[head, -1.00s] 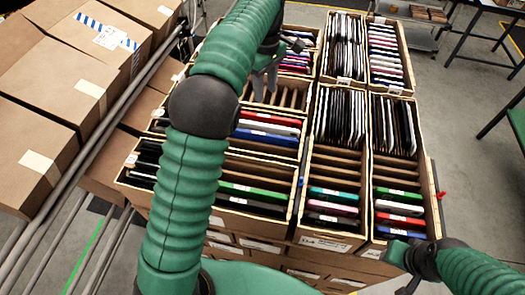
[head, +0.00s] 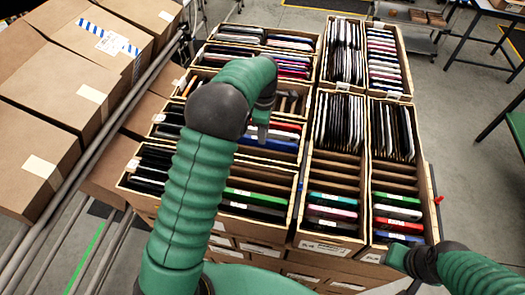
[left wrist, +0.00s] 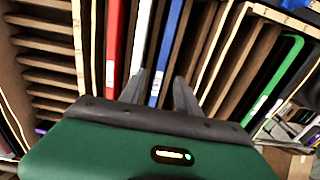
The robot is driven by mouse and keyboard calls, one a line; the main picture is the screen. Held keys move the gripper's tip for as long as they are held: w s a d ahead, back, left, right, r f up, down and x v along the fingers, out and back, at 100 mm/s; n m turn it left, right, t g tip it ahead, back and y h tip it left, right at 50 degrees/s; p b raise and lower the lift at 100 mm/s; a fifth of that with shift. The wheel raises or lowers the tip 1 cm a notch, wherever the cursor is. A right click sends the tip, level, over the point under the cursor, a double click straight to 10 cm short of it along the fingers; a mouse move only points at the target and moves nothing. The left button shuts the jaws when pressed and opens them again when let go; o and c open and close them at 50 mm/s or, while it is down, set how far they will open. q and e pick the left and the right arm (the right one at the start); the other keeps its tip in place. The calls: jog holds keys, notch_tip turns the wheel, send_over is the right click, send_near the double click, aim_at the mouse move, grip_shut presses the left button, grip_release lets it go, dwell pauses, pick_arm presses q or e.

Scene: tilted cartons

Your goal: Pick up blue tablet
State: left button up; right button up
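A blue tablet (head: 282,144) stands on edge in a slot of a middle-left carton, in front of a red tablet (head: 288,126). My left gripper (head: 262,134) is over that carton, right at the blue tablet. In the left wrist view the blue tablet (left wrist: 171,40) runs down between the two open fingers (left wrist: 162,92), its white label showing between them; I cannot tell whether they touch it. A white tablet (left wrist: 141,40) and the red one (left wrist: 115,40) stand beside it. My right gripper (head: 396,257) is at the lower right, its fingers not clear.
Tilted cartons with slotted dividers surround the left gripper. A green tablet (left wrist: 272,80) stands in the neighbouring carton. Another blue tablet (head: 404,238) lies at the front of the right carton. Closed brown boxes (head: 50,90) and grey rails stand at the left.

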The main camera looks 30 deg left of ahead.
pick_arm(q)
jog(key=shift+w+a+f+p, duration=0.15)
jog(key=shift+f+p, duration=0.5)
jog(key=shift+f, duration=1.3)
grip_shut()
jog(key=shift+r, duration=0.1)
